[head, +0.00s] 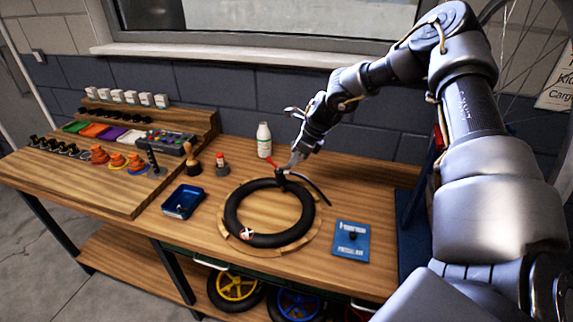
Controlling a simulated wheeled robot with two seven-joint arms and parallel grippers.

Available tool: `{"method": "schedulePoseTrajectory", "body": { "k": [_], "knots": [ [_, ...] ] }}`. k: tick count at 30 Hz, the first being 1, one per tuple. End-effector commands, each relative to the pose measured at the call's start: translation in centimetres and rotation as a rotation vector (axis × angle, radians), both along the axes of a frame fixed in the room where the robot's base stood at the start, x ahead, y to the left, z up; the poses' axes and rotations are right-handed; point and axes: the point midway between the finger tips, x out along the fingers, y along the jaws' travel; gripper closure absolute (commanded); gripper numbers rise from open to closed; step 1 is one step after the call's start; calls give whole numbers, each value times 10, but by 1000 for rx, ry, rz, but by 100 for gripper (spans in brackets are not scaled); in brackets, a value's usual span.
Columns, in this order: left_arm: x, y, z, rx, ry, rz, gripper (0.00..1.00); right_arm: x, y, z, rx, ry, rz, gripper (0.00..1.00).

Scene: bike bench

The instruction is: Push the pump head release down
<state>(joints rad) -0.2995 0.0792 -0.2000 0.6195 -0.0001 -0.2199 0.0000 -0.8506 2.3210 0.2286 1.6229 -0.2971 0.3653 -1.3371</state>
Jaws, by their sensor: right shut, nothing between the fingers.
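A small dark pump head (281,178) sits at the far side of the black tire (231,213), which lies flat on the bench. A red lever (271,163), which looks like the release, sticks up to the left from it. A black hose (319,190) curves away to the right. My right gripper (290,167) is shut, points down, and is just above and beside the pump head. I cannot tell whether it touches the lever. Its fingertips partly hide the head. My left gripper is not in view.
A white bottle (264,140) stands just behind the lever. A red-topped bottle (222,165), a wooden-handled tool (192,160) and a blue tray (183,201) are to the left. A blue packet (350,241) lies at the right. The wooden bench (205,232) has clear room in front.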

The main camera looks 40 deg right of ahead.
Motion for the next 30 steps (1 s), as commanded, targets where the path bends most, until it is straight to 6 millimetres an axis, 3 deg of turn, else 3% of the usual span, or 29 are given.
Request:
{"method": "schedulePoseTrajectory", "body": {
  "k": [6,17,30],
  "knots": [
    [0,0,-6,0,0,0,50,-17,-12,6,1,-1,-1,100],
    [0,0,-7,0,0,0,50,-18,-13,9,0,0,-1,100],
    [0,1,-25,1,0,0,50,-38,-27,61,0,-2,0,100]
  ]
}}
